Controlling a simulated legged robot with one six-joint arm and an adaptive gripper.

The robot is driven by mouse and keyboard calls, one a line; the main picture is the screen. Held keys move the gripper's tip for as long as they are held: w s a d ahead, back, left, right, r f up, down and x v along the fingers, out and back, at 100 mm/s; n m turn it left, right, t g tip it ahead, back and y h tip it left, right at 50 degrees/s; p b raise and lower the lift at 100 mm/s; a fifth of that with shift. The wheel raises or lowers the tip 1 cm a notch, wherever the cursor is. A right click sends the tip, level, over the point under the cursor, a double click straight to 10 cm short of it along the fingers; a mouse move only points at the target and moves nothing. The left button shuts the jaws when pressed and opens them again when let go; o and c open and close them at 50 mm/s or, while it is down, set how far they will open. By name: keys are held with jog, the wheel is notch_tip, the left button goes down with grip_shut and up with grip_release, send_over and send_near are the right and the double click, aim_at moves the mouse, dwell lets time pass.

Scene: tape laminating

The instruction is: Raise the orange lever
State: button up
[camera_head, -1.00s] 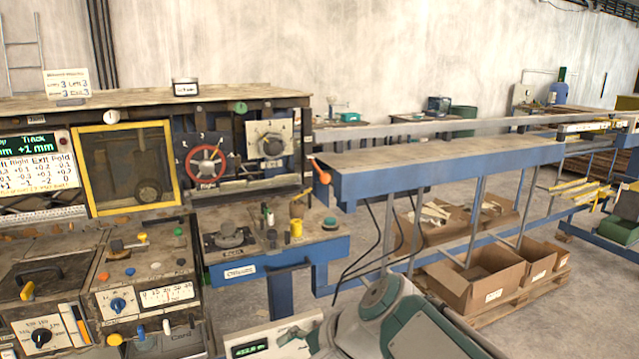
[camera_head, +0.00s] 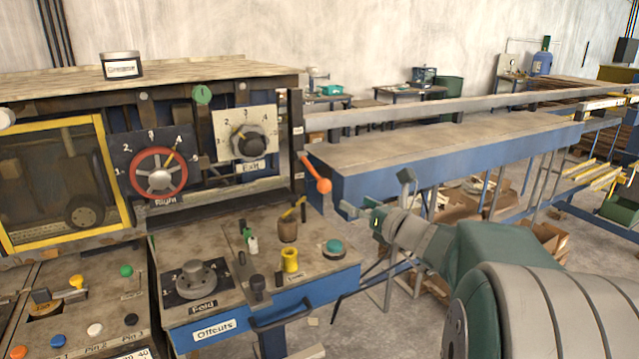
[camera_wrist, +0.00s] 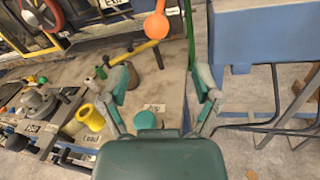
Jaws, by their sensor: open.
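The orange lever (camera_head: 318,180) has a round orange knob on a short arm that slopes down to the right from the machine's right-hand post. In the wrist view its knob (camera_wrist: 157,25) is at the top, beyond and roughly between my fingertips. My gripper (camera_head: 376,198) is open and empty, to the right of the knob and slightly lower in the head view. In the wrist view my gripper (camera_wrist: 161,80) has its two fingers spread, apart from the knob. The lever's pivot is not clear in the wrist view.
A blue-sided bench (camera_head: 440,160) extends right behind my gripper. The offcuts table (camera_head: 215,262) stands left, with a yellow cylinder (camera_head: 290,261), a teal button (camera_head: 334,247) and a brown pot (camera_head: 287,230). A red wheel (camera_head: 157,173) is further left. Cardboard boxes (camera_head: 548,240) are on the floor.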

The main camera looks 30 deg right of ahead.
aim_at(329, 190)
jog(key=x, duration=1)
jog(key=shift+w+a, duration=0.1)
jog(key=shift+a, duration=0.15)
grip_shut()
